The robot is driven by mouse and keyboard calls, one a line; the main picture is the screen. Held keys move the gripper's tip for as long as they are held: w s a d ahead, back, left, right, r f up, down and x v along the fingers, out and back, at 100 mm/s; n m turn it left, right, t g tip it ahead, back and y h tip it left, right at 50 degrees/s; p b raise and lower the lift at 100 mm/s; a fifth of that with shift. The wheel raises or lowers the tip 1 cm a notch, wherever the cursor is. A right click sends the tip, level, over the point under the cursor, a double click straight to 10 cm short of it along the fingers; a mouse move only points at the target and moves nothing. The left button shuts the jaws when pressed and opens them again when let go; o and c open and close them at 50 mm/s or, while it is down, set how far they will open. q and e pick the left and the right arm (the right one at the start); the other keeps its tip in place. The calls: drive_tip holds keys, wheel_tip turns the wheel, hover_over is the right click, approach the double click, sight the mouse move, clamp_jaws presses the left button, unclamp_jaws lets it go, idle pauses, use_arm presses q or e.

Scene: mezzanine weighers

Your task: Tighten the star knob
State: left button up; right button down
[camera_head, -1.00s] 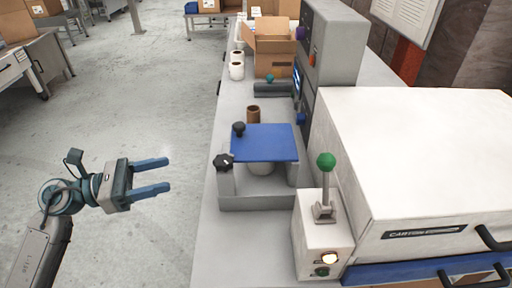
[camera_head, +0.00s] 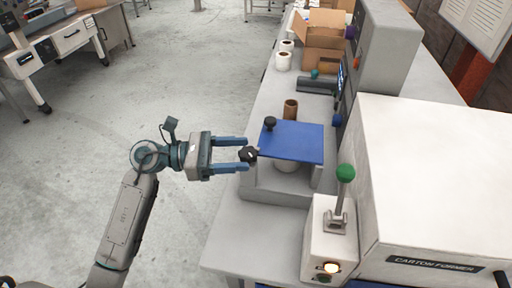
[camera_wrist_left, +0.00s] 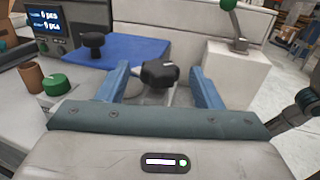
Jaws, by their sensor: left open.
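The black star knob (camera_head: 248,154) sits at the left side of a grey fixture with a blue plate (camera_head: 292,142). It also shows in the left wrist view (camera_wrist_left: 160,73), with a small white mark on it. My left gripper (camera_head: 244,155) is open, its two blue fingers pointing at the fixture. The knob lies between the fingertips, with a gap on each side in the left wrist view. A second black knob (camera_head: 270,123) stands on the blue plate's corner. My right gripper is not in view.
A white carton former (camera_head: 430,185) and a green-balled lever (camera_head: 345,173) on a white box stand to the right. A brown cup (camera_head: 290,108), white rolls (camera_head: 283,62) and an open carton (camera_head: 325,45) are farther back. Floor left of the bench is clear.

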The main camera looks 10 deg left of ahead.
sight(255, 151)
use_arm(q)
drive_tip(key=shift+p+x, duration=0.65)
drive_tip(key=shift+x, duration=1.55)
drive_tip(key=shift+c, duration=0.4)
